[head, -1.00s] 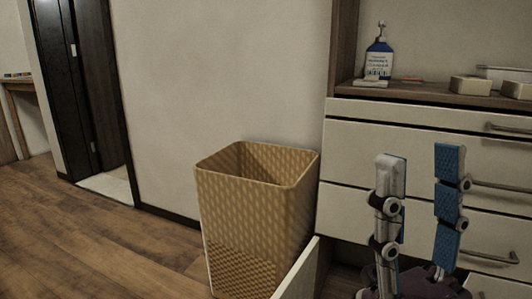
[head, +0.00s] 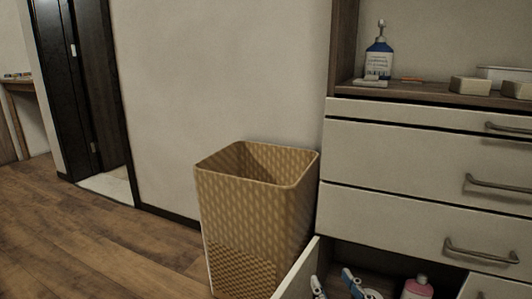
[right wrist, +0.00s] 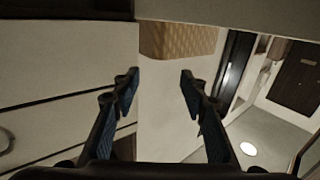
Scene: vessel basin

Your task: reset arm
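My left gripper is not in view.
A tan woven basket (head: 245,215) stands against the wall, left of the cabinet drawers (head: 400,160). A pale panel (head: 298,272) juts out beside it. A pink bottle (head: 417,288) sits in the low opening. A blue bottle (head: 379,60) stands on the shelf. The wooden floor (head: 100,240) is clear.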

